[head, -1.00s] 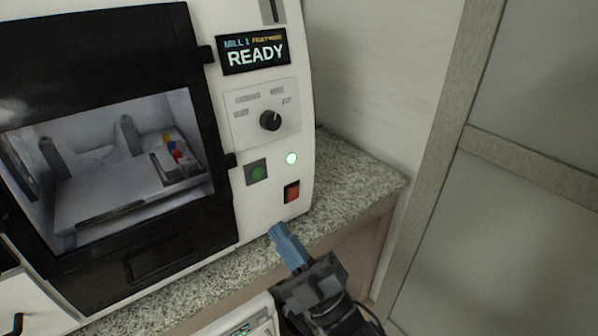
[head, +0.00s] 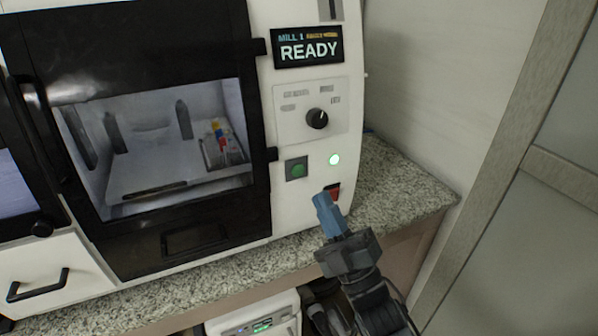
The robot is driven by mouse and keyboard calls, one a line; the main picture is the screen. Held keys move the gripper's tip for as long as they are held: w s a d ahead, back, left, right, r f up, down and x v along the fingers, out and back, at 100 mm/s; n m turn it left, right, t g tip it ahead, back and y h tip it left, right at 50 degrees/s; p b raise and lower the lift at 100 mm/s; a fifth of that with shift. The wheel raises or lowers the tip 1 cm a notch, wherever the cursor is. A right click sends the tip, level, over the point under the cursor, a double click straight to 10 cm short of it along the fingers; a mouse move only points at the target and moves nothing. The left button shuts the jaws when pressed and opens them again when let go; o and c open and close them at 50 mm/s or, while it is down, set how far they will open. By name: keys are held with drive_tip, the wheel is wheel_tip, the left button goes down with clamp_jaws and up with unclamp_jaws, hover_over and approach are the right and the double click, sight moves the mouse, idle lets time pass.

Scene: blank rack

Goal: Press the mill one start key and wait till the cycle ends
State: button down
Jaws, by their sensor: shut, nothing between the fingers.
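Mill 1 (head: 195,222) is a white machine with a black-framed door that is shut. Its display (head: 308,47) reads "MILL 1" and "READY". The green start key (head: 297,170) sits in a dark square on the right panel. A small lamp (head: 334,160) to its right glows green. A red switch (head: 333,190) is below the lamp, partly hidden behind my gripper. My gripper (head: 323,200), with blue fingers, is shut and empty. It shows below and right of the green key, apart from it in the picture; whether it touches the panel I cannot tell.
A black knob (head: 317,118) is on the panel above the key. A speckled counter (head: 400,195) runs under the mill, with free room at its right end. A white device (head: 255,318) stands below the counter. A wall and grey door frame are at right.

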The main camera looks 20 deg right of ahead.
sight(298, 170)
drive_tip(key=w+b, duration=0.2)
drive_tip(key=w, duration=0.4)
drive_tip(key=shift+w+f+b, duration=0.15)
drive_tip(key=shift+w+b, duration=0.25)
drive_tip(key=shift+w+b, duration=0.2)
drive_tip(key=shift+b, duration=0.1)
idle(1.5)
drive_tip(key=shift+w, duration=0.2)
